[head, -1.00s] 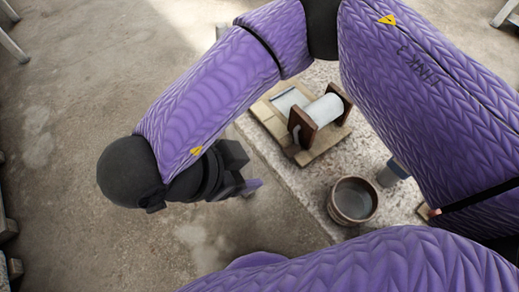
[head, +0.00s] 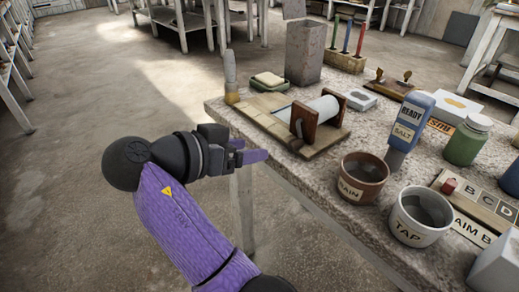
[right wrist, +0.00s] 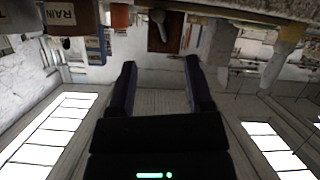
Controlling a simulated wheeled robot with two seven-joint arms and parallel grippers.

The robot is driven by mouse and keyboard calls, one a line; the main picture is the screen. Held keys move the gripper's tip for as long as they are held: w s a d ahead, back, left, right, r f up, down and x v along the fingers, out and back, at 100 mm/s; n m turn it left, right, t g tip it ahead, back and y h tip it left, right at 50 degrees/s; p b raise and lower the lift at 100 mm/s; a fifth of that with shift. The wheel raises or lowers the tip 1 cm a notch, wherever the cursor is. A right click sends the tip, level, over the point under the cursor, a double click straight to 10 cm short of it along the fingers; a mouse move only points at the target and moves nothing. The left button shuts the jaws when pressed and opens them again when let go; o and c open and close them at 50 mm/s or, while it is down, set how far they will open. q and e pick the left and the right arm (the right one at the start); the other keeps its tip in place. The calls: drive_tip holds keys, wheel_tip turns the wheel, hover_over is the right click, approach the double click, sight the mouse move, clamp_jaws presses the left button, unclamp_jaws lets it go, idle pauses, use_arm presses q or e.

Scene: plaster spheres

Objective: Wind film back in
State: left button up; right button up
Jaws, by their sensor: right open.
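The film is a white roll (head: 324,108) on a spool between two dark brown wooden uprights. They stand on a light wooden board (head: 322,141) near the table's left edge. A pale flat strip (head: 283,111) lies on the board left of the roll; I cannot tell whether it joins it. My right gripper (head: 254,150) is off the table's left edge, left of the board and apart from it. Its purple fingers are spread and empty, as the right wrist view (right wrist: 162,75) also shows. My left gripper is not in view.
Open floor lies left of the table.

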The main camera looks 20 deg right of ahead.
sight(290, 145)
drive_tip(key=b+x, duration=0.4)
drive_tip(key=x, duration=0.5)
drive_tip(key=shift+d+f, duration=0.25)
drive_tip(key=shift+f, duration=0.05)
drive_tip(key=shift+d, duration=0.15)
drive_tip(key=shift+r, duration=0.1)
drive_tip(key=shift+c, duration=0.6)
clamp_jaws()
